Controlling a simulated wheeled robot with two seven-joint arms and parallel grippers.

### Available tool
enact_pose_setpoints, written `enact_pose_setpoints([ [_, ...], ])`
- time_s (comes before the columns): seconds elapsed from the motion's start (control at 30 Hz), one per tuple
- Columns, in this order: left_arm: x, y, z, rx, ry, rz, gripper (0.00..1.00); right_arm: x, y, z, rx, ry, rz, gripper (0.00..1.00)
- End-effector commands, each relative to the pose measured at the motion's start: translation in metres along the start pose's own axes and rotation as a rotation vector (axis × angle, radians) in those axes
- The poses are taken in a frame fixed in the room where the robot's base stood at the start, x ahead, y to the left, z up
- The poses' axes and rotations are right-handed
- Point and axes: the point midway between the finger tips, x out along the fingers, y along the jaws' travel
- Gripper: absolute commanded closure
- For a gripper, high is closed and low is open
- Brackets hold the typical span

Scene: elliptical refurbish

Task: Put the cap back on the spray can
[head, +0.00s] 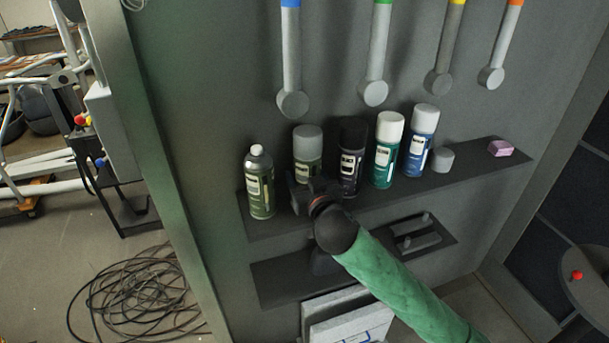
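The uncapped spray can (260,190), olive green with a pale label and bare nozzle, stands upright at the left end of the upper shelf. A loose grey cap (441,160) sits on the same shelf, right of the blue can. My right gripper (304,196) is at the shelf, just right of the uncapped can and in front of the grey-capped can. Its wrist and green-sleeved arm come in from the lower right. Its fingers are dark and partly hidden, so I cannot tell their opening. My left gripper is out of view.
A grey-capped can (307,146), black can (352,160), teal can (385,155) and blue can (420,145) stand in a row. A pink block (500,148) lies at the shelf's right. Colour-banded tools (374,60) hang above. A lower shelf (275,285) is below.

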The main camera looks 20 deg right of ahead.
Motion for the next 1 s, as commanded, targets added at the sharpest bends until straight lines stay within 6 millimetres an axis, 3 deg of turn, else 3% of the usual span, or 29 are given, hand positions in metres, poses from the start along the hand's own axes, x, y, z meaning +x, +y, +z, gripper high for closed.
enact_pose_setpoints([
  [0.4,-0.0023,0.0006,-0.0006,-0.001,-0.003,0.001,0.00,-0.0003,-0.0001,0.0023,0.001,0.000,0.000,0.73],
  [0.43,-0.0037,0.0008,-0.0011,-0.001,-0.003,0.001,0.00,-0.0002,0.0000,0.0024,0.000,0.000,0.000,0.39],
  [0.53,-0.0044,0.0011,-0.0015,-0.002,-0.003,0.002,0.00,-0.0002,0.0000,0.0019,0.000,0.000,0.000,0.19],
  [0.93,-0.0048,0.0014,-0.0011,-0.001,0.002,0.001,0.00,-0.0001,0.0001,-0.0017,-0.001,0.001,0.000,0.19],
  [1.0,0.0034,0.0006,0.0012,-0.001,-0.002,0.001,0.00,-0.0061,-0.0002,0.0020,0.001,0.000,0.000,0.19],
])
